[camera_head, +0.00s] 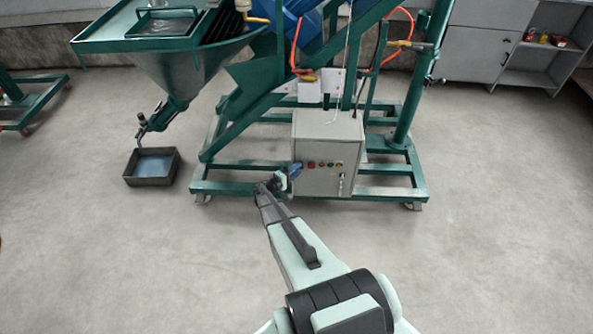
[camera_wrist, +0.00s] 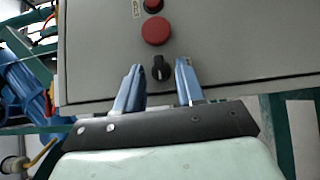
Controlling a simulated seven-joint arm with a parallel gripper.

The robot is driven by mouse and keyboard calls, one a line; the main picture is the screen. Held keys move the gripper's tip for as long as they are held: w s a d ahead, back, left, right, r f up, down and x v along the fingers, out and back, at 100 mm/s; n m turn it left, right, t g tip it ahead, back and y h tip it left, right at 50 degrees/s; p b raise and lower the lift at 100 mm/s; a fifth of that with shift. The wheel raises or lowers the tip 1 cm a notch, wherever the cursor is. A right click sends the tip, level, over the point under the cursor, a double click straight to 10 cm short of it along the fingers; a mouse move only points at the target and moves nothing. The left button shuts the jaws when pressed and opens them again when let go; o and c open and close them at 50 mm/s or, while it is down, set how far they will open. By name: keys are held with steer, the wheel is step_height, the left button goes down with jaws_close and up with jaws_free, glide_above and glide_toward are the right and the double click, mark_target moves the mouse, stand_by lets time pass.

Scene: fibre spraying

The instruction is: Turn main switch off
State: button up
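A grey control box (camera_head: 327,150) sits on the green machine frame; its panel (camera_wrist: 235,45) fills most of the wrist view. A black rotary switch (camera_wrist: 161,68) with a small white mark is on the panel near one edge. My gripper (camera_wrist: 158,82) has two blue fingers, open, one on each side of the switch in the wrist view, with a gap to both. I cannot tell whether the fingertips reach as deep as the knob. In the head view my gripper (camera_head: 288,174) is at the left front of the box and partly hides its lower left panel.
A large red button (camera_wrist: 156,31) and a smaller red one (camera_wrist: 153,5) line up beside the switch. Green frame beams (camera_head: 235,188) run beside the box. A dark tray (camera_head: 152,167) stands on the floor at the left. The floor in front is clear.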

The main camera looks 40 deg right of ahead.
steer(key=a, duration=1.3)
steer(key=shift+a, duration=0.15)
steer(key=shift+f, duration=0.1)
steer(key=s+a+f+g+y, duration=0.2)
steer(key=s+a+f+y, duration=0.1)
steer(key=s, duration=0.2)
steer(key=s+a+f+n+g+y, duration=0.1)
steer(key=s+a+f+y, duration=0.15)
steer(key=s+y, duration=0.2)
steer(key=s+a+f+g+y, duration=0.2)
steer(key=s+a+y, duration=0.15)
steer(key=s, duration=0.25)
steer(key=s+a+r+g+y, duration=0.1)
steer(key=s+a+r+y, duration=0.2)
steer(key=s+a, duration=0.9)
steer(key=s+a+r+m+y, duration=0.1)
steer(key=s+a+r+y, duration=0.2)
steer(key=s+a, duration=0.8)
steer(key=shift+s+a+r+g+y, duration=0.25)
steer(key=shift+s+a+g+y, duration=0.25)
steer(key=shift+s, duration=0.45)
